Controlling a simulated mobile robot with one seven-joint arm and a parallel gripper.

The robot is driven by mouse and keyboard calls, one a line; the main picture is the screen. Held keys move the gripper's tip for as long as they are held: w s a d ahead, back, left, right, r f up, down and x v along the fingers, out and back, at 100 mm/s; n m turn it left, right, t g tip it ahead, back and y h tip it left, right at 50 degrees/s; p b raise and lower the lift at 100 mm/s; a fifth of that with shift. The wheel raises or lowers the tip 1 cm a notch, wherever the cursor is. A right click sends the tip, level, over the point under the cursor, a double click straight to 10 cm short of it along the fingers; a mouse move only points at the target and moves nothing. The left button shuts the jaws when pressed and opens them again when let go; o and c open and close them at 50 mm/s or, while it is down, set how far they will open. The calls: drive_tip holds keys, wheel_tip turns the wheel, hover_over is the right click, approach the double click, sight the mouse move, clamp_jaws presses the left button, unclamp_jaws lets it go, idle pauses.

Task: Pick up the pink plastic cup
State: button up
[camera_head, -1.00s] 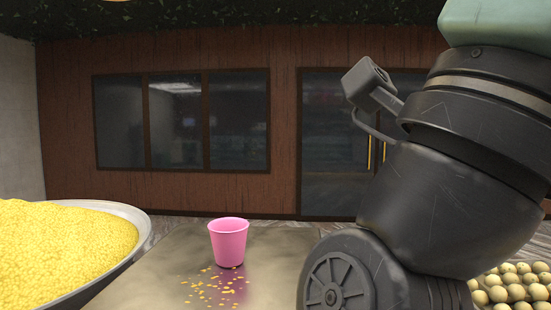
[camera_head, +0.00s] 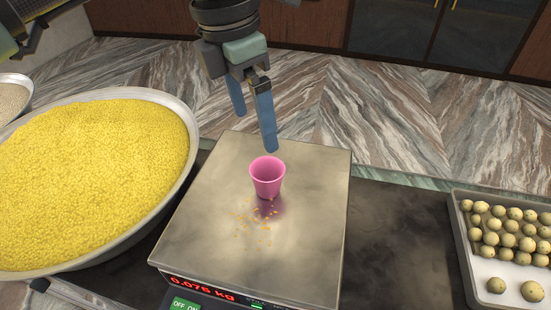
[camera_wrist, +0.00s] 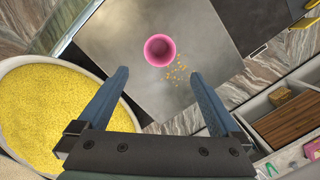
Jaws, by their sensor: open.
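The pink plastic cup (camera_head: 267,178) stands upright on the metal top of a weighing scale (camera_head: 203,215). It looks empty from above. In the wrist view the cup (camera_wrist: 160,50) is seen from above, ahead of the fingers and roughly midway between their lines. My gripper (camera_head: 254,126) has blue fingers, spread open with nothing between them. It is above and behind the cup in the head view, apart from it. Its fingers also show in the wrist view (camera_wrist: 158,90).
A wide metal bowl of yellow grains (camera_head: 90,175) stands left of the scale. Small yellow crumbs (camera_head: 258,222) lie beside the cup. A tray of round sweets (camera_head: 466,250) is at the right. The scale display (camera_head: 200,289) is at the front. The dark counter right of the scale is clear.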

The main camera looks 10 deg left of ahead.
drive_tip(key=b, duration=0.5)
approach(267, 171)
wheel_tip(267, 171, down, 2)
drive_tip(key=s+d, duration=0.1)
drive_tip(key=s, duration=0.1)
drive_tip(key=f+b, duration=0.1)
drive_tip(key=f, duration=0.1)
drive_tip(key=f+b, duration=0.1)
drive_tip(key=f, duration=0.1)
drive_tip(key=w+f+b, duration=0.1)
drive_tip(key=shift+d+f, duration=0.35)
drive_tip(key=shift+f, duration=0.05)
drive_tip(key=shift+r, duration=0.1)
drive_tip(key=shift+c, duration=0.3)
drive_tip(key=c, duration=1.2)
drive_tip(key=shift+c, duration=0.2)
